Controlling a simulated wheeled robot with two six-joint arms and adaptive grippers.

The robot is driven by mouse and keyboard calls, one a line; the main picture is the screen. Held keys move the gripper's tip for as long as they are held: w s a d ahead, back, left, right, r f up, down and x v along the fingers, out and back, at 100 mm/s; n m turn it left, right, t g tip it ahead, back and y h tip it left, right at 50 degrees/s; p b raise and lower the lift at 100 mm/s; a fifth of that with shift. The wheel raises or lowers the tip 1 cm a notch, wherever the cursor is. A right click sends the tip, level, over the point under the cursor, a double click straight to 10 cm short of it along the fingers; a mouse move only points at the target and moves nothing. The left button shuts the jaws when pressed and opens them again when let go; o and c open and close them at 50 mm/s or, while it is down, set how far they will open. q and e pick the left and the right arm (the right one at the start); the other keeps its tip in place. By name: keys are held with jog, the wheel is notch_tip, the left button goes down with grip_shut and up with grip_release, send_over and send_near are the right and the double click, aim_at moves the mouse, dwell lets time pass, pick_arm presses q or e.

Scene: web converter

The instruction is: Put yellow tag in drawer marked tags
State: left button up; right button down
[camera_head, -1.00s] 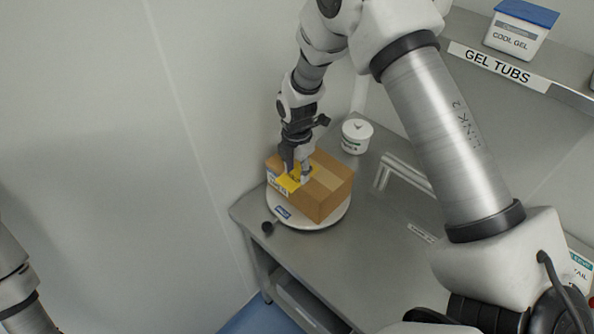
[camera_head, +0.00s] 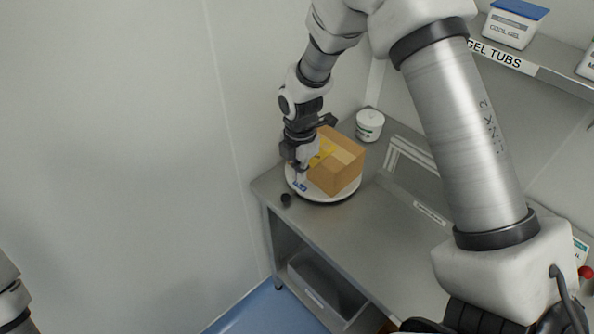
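The yellow tag (camera_head: 323,154) shows as a small strip at the left side of the cardboard box (camera_head: 345,165), partly hidden by my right gripper. My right gripper (camera_head: 301,172) points down at the left edge of the box, above the scale. Its fingers are small and partly hidden, so I cannot tell whether they are closed on the tag or apart from it. A grey drawer or bin (camera_head: 325,290) with a small label sits under the table; the label is unreadable, so I cannot tell whether it is the tags drawer. My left gripper is out of view.
The box rests on a round white scale (camera_head: 343,194) on a steel table (camera_head: 375,235). A white tub (camera_head: 369,124) stands behind. A metal rail (camera_head: 412,158) is to the right. A shelf (camera_head: 525,65) holds gel tubs. The table's front is mostly clear.

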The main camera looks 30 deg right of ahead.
jog(key=shift+w+f, duration=0.2)
jog(key=shift+f, duration=0.1)
jog(key=c, duration=1.5)
grip_release()
jog(key=o, duration=1.1)
jog(key=shift+s+r, duration=0.1)
jog(key=shift+s, duration=0.05)
jog(key=shift+s+a, duration=0.1)
